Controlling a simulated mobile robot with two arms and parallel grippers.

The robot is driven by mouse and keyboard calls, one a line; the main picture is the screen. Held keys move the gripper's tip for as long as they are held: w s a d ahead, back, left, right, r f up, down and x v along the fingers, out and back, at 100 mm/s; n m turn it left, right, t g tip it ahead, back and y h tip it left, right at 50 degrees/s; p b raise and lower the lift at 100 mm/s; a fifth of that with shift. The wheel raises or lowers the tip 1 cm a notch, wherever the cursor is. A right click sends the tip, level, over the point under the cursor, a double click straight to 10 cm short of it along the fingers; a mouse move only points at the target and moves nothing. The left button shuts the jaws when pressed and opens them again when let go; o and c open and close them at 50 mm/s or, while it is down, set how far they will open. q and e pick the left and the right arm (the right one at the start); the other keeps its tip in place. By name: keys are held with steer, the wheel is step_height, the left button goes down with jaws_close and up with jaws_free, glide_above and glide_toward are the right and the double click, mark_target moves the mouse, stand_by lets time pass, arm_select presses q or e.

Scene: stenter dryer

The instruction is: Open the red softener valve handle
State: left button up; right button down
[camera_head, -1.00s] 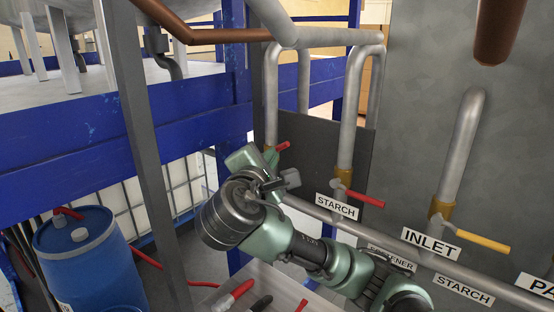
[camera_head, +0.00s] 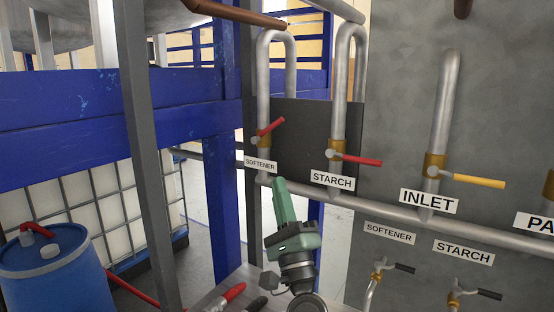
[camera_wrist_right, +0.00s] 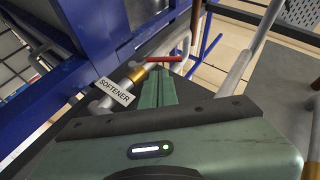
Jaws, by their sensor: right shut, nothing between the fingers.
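The red softener valve handle (camera_head: 270,127) sits on the left vertical pipe, just above the SOFTENER label (camera_head: 260,165). It slants up to the right from its valve body. In the right wrist view the red handle (camera_wrist_right: 176,58) lies just past the fingertips, beside a brass fitting (camera_wrist_right: 138,76). My right gripper (camera_head: 279,184) is shut and empty, pointing up below the handle and apart from it in the head view. Its green fingers (camera_wrist_right: 157,88) also show in the right wrist view. My left gripper is out of view.
To the right are a red STARCH handle (camera_head: 357,159) and a yellow INLET handle (camera_head: 478,181). Small black-handled taps (camera_head: 398,267) are lower right. A grey post (camera_head: 147,150), a blue frame (camera_head: 220,170) and a blue drum (camera_head: 55,275) are at left.

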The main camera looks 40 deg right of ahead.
steer(key=s+d+f+m+g+h, duration=0.1)
steer(key=d+m+h, duration=0.1)
steer(key=m+h, duration=0.15)
steer(key=m+p, duration=0.1)
steer(key=p, duration=0.6)
glide_toward(267, 131)
steer(key=shift+w+d+r, duration=1.4)
steer(key=shift+d+r, duration=0.6)
steer(key=shift+r, duration=0.65)
steer(key=shift+g, duration=0.3)
steer(key=shift+d+f, duration=0.1)
steer(key=shift+w, duration=0.1)
